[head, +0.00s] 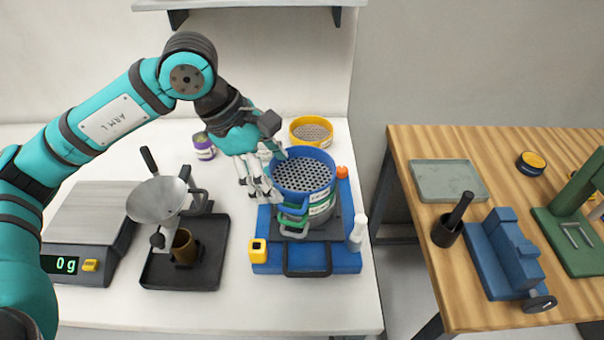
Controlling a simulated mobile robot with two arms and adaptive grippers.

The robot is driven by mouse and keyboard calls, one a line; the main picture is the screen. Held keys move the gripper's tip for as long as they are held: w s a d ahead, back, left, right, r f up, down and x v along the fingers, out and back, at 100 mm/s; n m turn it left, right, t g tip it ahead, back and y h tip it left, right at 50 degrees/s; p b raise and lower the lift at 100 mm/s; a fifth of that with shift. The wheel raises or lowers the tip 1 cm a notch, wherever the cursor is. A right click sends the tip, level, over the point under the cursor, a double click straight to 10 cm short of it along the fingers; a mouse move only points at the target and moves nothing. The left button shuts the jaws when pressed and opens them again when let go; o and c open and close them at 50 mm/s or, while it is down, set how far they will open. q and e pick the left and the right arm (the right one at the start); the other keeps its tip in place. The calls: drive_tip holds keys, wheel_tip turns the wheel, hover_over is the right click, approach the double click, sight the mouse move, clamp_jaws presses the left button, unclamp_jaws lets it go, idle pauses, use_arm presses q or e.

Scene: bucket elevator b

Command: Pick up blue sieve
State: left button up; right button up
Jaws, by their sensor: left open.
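The blue sieve (304,173) is a round pan with a perforated grey mesh. It sits on top of a stack of sieves on a blue shaker base (333,262). A green-rimmed sieve (292,224) shows below it. My left gripper (262,190) is open at the left side of the blue sieve, its fingers pointing down close to the rim. I cannot tell whether they touch it. The gripper hides part of the stack's left side. My right gripper is not in view.
A yellow sieve (311,132) lies behind the stack. A white bottle (357,233) stands at its right. A funnel on a stand (157,200), a scale (92,225) and a purple-labelled jar (203,146) are at left. A wooden table (420,226) with tools stands across a gap at right.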

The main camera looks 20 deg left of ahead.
sight(292, 197)
use_arm(q)
drive_tip(key=x, duration=0.3)
drive_tip(key=shift+d+f+p, duration=0.1)
drive_tip(key=shift+p, duration=0.2)
drive_tip(key=p+x, duration=0.1)
drive_tip(key=x, duration=0.1)
drive_tip(key=p+x, duration=0.1)
drive_tip(key=x, duration=0.1)
drive_tip(key=shift+s+f+p, duration=0.15)
drive_tip(key=shift+f+p, duration=0.15)
drive_tip(key=shift+f, duration=0.05)
drive_tip(key=shift+d+f, duration=0.15)
drive_tip(key=shift+f, duration=0.2)
drive_tip(key=shift+c, duration=0.4)
drive_tip(key=c, duration=1.4)
clamp_jaws()
drive_tip(key=shift+r, duration=0.2)
